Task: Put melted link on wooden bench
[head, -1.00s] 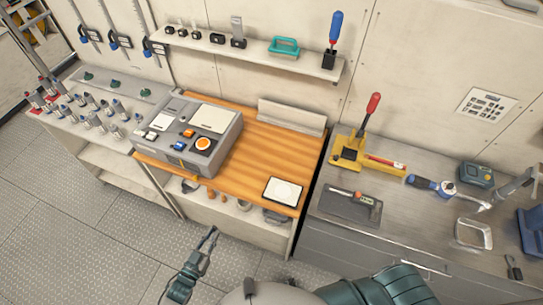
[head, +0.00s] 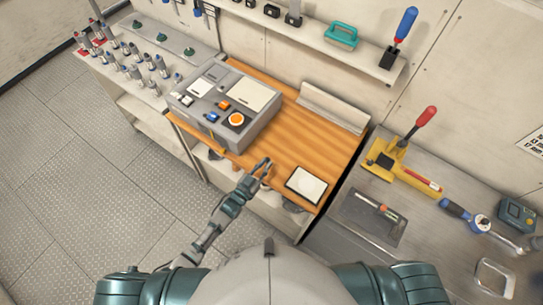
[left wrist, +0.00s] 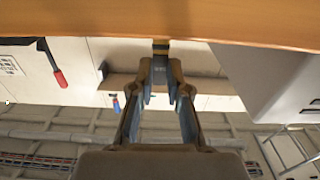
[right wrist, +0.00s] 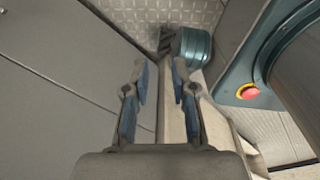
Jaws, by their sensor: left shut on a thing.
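The wooden bench (head: 320,136) is an orange slatted top in the middle of the head view; its edge also crosses the top of the left wrist view (left wrist: 215,22), which looks upside down. My left gripper (head: 264,167) is at the bench's front edge, between the grey console and the white-faced pad. My right gripper (right wrist: 160,72) is open and empty, low by the grey cabinet, outside the head view.
The grey console (head: 226,103) fills the bench's left part, and the white-faced pad (head: 306,185) lies at its front right. An angled pale block (head: 333,107) stands at the back. Bare wood lies between them.

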